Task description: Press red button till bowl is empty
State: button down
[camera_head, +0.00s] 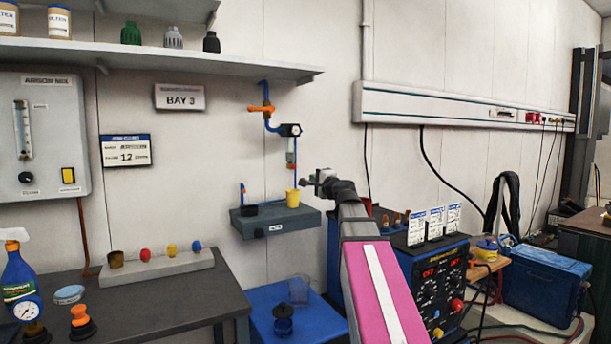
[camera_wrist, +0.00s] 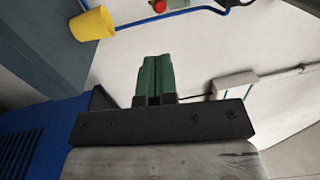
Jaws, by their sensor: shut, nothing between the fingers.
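The red button (camera_wrist: 159,6) shows at the top edge of the wrist view, under a pale fitting that the frame cuts off. In the head view a small clear bowl (camera_head: 291,146) hangs below the round gauge on the wall line; its liquid level is too small to read. A yellow cup (camera_head: 292,197) stands on the grey wall shelf below the bowl; it also shows at the upper left of the wrist view (camera_wrist: 92,24). My gripper (camera_head: 308,182) is right of and below the bowl, apart from the button. Its green fingers (camera_wrist: 154,68) are shut and empty.
An orange valve (camera_head: 261,109) and blue pipe sit above. A welding power source (camera_head: 437,280) stands at right, and a blue surface (camera_head: 318,325) lies below. Free air surrounds the gripper.

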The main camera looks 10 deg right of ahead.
jog(key=x, duration=1.3)
jog(key=shift+w+a, duration=0.1)
jog(key=shift+w, duration=0.2)
jog(key=shift+x, duration=1.1)
jog(key=shift+w, duration=0.15)
send_near(295, 167)
jog(key=v, duration=0.5)
jog(key=shift+s+d+r+n+g+y, duration=0.1)
jog(key=shift+s+d+n+g+y, duration=0.15)
jog(key=shift+d+y, duration=0.15)
jog(key=shift+s+d+r+n+g+y, duration=0.15)
jog(key=shift+s+d+n+g+y, duration=0.15)
jog(key=shift+d, duration=0.2)
